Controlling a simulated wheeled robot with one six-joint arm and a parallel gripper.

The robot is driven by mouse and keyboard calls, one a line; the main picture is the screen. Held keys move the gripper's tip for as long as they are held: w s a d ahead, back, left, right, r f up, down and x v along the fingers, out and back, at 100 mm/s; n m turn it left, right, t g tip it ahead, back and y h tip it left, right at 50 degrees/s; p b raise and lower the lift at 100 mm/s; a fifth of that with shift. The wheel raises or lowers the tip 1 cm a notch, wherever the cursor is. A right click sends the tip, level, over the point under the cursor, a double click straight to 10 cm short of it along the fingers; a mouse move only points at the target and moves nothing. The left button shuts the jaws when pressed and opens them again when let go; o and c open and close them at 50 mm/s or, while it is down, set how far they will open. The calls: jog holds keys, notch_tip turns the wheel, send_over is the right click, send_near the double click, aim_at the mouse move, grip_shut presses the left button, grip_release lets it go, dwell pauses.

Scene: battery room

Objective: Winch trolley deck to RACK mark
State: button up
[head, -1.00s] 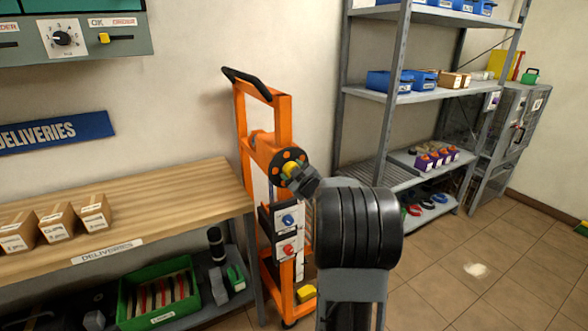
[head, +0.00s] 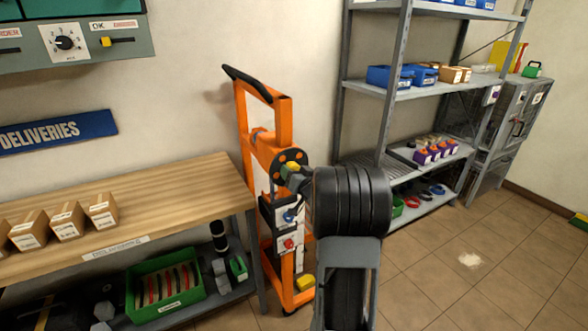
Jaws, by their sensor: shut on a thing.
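The orange winch trolley (head: 266,146) stands upright against the wall between the bench and the rack, its black handle at the top. A round black winch wheel (head: 288,158) with orange spots and a yellow knob (head: 293,167) faces me. My gripper (head: 291,172) is at the wheel, shut on the winch knob; my own arm hides part of the grip. Blue and red buttons (head: 289,243) sit on white plates below the wheel. The trolley's deck and the RACK mark cannot be made out.
A wooden bench (head: 160,190) with cardboard boxes (head: 67,221) is at the left, with a green crate (head: 165,290) on its lower shelf. A grey rack (head: 385,93) with blue bins stands to the right.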

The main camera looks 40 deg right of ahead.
jog(key=shift+m+p, duration=0.55)
jog(key=shift+m, duration=1.05)
jog(key=o, duration=0.9)
jog(key=s, duration=0.4)
jog(key=s+a, duration=0.1)
jog(key=s, duration=0.4)
jog(key=s+a+b, duration=0.1)
jog(key=s, duration=0.3)
jog(key=shift+s, duration=0.4)
